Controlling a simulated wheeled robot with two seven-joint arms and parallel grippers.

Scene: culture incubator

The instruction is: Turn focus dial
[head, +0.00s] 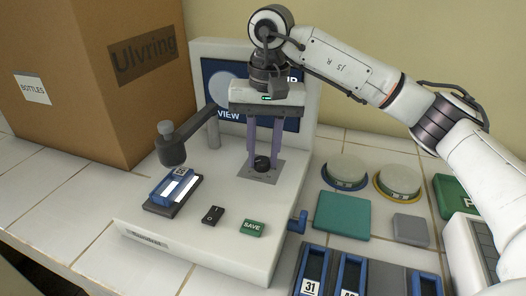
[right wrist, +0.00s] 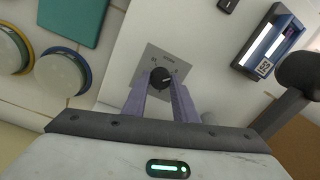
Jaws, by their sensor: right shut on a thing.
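The focus dial (head: 262,163) is a small black knob on a grey square plate (head: 256,175) on the white instrument's top. In the right wrist view the dial (right wrist: 161,78) shows a light pointer mark, and the plate has small printing too small to read. My right gripper (head: 264,158) points straight down from above, with its purple fingers on either side of the dial. It is shut on the dial, and the fingertips (right wrist: 161,88) sit around the knob in the wrist view. My left gripper is not in view.
The instrument has a screen (head: 225,85) behind, a dark side arm (head: 185,140), a slide holder (head: 173,192), a black switch (head: 213,215), a green SAVE button (head: 252,228) and a blue lever (head: 297,221). Round dishes (head: 346,171) and a blue-framed rack (head: 345,275) stand right. A cardboard box (head: 90,80) stands left.

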